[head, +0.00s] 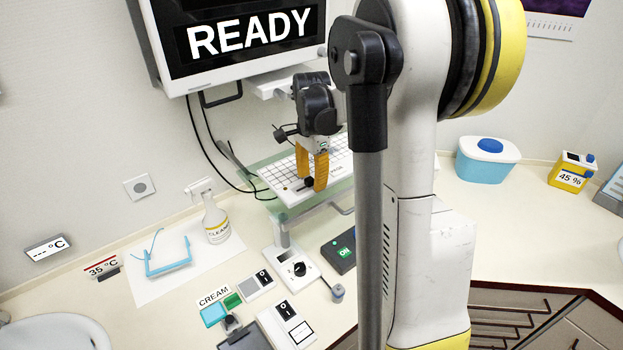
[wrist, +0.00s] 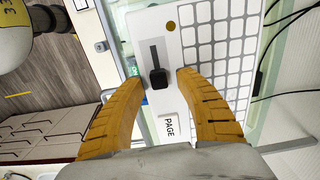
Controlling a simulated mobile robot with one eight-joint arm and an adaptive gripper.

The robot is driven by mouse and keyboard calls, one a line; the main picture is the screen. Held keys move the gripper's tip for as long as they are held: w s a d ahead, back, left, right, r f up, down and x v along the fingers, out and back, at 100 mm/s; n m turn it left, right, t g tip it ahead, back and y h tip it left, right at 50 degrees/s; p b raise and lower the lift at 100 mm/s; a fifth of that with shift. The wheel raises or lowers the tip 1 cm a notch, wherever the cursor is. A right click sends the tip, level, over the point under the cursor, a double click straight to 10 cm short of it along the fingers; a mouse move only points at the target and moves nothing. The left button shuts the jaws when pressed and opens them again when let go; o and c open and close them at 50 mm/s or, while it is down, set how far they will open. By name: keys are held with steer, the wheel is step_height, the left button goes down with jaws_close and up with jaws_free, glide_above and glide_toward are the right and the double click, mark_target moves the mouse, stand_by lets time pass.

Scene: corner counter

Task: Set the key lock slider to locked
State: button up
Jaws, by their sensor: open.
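The key lock slider (wrist: 158,79) is a small black knob on the white keyboard (wrist: 171,45). It sits at the end of a dark straight slot nearer to my gripper; the slot runs away from me toward a gold dot (wrist: 170,26). My gripper (wrist: 160,83) has two orange fingers, open, one on each side of the knob; whether either touches it I cannot tell. In the head view my gripper (head: 311,184) points down at the keyboard (head: 335,160), with the knob (head: 308,182) between its fingertips.
The keyboard rests on a glass shelf (head: 290,211) below a screen (head: 240,40) reading READY. A PAGE key (wrist: 170,128) lies beside the slider. Below are a green ON switch (head: 343,252) and several small devices. A spray bottle (head: 215,222) stands at left.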

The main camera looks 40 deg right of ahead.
mark_target(300, 190)
steer(key=shift+c, duration=0.2)
jaws_close()
steer(key=shift+w+a, duration=0.1)
steer(key=shift+a, duration=1.9)
steer(key=shift+d, duration=0.15)
steer(key=shift+o, duration=0.2)
jaws_free()
steer(key=shift+a, duration=0.25)
steer(key=shift+d+r, duration=0.1)
steer(key=shift+d, duration=0.05)
